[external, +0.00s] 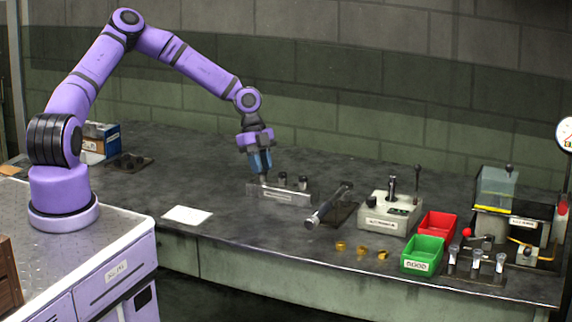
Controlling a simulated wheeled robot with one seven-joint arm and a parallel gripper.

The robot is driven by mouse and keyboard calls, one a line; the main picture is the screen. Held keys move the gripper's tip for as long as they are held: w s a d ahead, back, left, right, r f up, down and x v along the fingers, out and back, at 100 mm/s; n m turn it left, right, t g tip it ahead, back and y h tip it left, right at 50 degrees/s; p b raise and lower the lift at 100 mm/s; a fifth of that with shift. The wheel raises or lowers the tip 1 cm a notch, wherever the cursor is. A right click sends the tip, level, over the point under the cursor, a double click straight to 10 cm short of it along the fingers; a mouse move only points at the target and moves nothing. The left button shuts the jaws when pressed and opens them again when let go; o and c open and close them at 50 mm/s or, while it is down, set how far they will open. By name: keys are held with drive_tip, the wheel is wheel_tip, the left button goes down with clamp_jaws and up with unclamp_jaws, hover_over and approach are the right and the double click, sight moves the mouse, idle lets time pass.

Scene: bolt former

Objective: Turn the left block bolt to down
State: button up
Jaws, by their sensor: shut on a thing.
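A long grey block (290,197) with a pale label on its front stands on the bench near the middle. Two short dark-topped bolts, a middle one (282,179) and a right one (303,182), stand upright on it. My gripper (263,178) points straight down over the left end of the block. It is shut on the left block bolt, which is mostly hidden by the fingers. Which way the left bolt is turned cannot be made out.
A silver bar tool (329,204) lies right of the block. Farther right are a grey device (390,215), a red bin (437,226) and a green bin (422,254). Several brass pieces (361,251) lie in front. White paper (187,215) lies left.

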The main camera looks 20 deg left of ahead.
drive_tip(key=shift+w, duration=0.1)
drive_tip(key=o, duration=0.9)
drive_tip(key=shift+r, duration=0.1)
drive_tip(key=v, duration=1)
drive_tip(key=shift+a+r, duration=0.2)
drive_tip(key=shift+r, duration=0.1)
